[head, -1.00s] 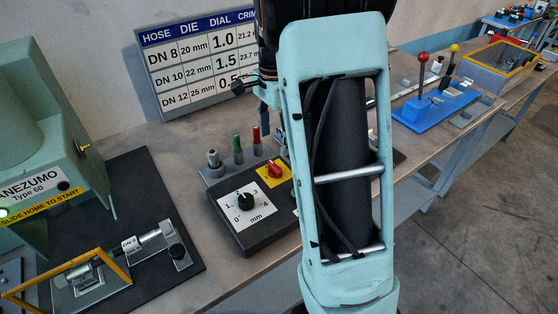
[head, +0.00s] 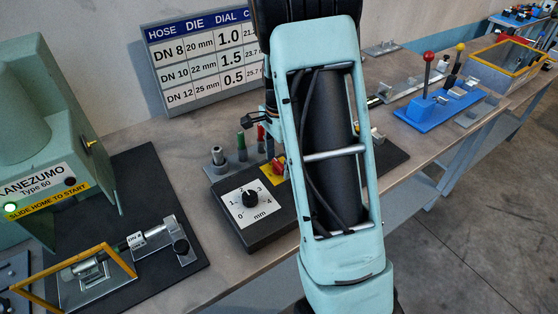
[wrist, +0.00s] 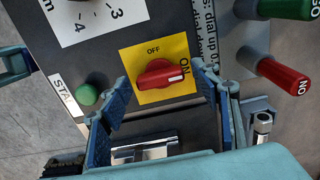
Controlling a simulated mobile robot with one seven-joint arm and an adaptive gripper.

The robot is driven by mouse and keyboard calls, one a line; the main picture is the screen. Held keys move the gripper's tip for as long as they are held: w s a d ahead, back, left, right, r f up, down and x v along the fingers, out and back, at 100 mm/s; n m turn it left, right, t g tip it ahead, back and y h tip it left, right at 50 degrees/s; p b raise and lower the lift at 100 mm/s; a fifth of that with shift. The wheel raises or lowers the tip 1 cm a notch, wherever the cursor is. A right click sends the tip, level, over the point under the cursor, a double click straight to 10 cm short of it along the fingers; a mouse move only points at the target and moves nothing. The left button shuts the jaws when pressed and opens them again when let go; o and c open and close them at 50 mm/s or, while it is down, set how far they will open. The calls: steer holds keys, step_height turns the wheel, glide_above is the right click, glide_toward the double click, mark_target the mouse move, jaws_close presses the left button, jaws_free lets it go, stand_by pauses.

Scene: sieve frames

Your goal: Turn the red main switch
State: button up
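The red main switch (wrist: 162,76) sits on a yellow plate (wrist: 146,57) marked OFF at the top and ON at the right in the wrist view. Its white mark points right, towards ON. My gripper (wrist: 160,78) is open, with one blue finger on each side of the switch; the right fingertip is close to the plate's edge. Whether either finger touches the switch I cannot tell. In the head view the switch (head: 277,167) is partly visible on the dark control box (head: 262,228), beside my arm, and my fingers are mostly hidden.
A green button (wrist: 87,94) lies near the left finger. Green (wrist: 285,8) and red (wrist: 283,77) handles stand to the right in the wrist view. The dial (head: 249,198) is on the same box. The press (head: 40,150) stands at the left.

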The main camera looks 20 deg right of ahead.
steer(key=c, duration=1)
steer(key=shift+n, duration=0.3)
steer(key=n+b, duration=0.1)
steer(key=n, duration=0.2)
steer(key=shift+n+b, duration=0.3)
steer(key=shift+b, duration=0.1)
steer(key=n+b, duration=0.1)
steer(key=n, duration=0.3)
steer(key=shift+n, duration=0.3)
steer(key=n+b, duration=0.1)
steer(key=n, duration=0.8)
steer(key=shift+b, duration=0.3)
steer(key=shift+w, duration=0.1)
steer(key=o, duration=1.2)
steer(key=shift+c, duration=0.2)
